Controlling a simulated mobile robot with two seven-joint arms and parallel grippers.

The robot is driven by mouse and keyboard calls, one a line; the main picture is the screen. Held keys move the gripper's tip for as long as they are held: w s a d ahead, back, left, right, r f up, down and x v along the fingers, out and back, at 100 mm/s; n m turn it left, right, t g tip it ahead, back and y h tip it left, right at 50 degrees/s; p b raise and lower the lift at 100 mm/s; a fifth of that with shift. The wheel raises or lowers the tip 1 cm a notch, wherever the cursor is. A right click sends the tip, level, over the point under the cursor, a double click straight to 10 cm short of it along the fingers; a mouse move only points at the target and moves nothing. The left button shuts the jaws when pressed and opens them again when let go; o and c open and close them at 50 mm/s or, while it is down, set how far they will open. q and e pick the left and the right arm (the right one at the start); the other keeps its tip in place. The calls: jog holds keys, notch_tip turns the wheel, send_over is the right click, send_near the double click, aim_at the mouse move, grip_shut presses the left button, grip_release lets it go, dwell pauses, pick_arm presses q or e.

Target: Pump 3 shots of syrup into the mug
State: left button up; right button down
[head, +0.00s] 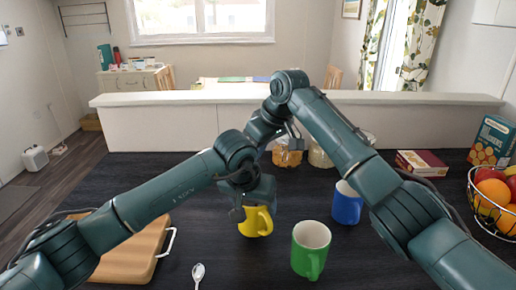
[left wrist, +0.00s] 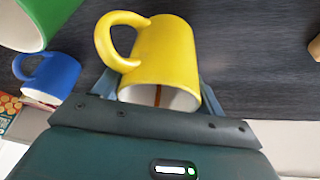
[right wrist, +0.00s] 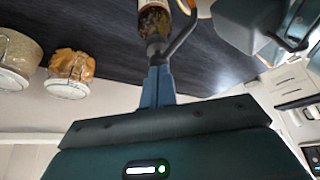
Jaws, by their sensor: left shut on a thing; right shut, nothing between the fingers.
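The yellow mug (head: 257,222) is between the fingers of my left gripper (head: 254,204), near the middle of the counter. In the left wrist view the yellow mug (left wrist: 165,50) shows its handle, and a brown streak runs inside its white interior. My right gripper (right wrist: 157,78) is shut and empty, its fingertips at the dark pump head (right wrist: 156,47) of the syrup bottle (right wrist: 154,18). I cannot tell whether they press on it. A dark spout sticks out from the pump. In the head view my arms hide the bottle and the right fingertips.
A green mug (head: 310,248) stands at the front and a blue mug (head: 347,204) to its right. A wooden board (head: 130,250) and a spoon (head: 198,273) lie at the left front. Jars (head: 287,157) stand behind my arms. A fruit basket (head: 492,205) is at the right edge.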

jog(key=shift+f, duration=0.65)
jog(key=shift+r, duration=3.65)
jog(key=shift+f, duration=1.4)
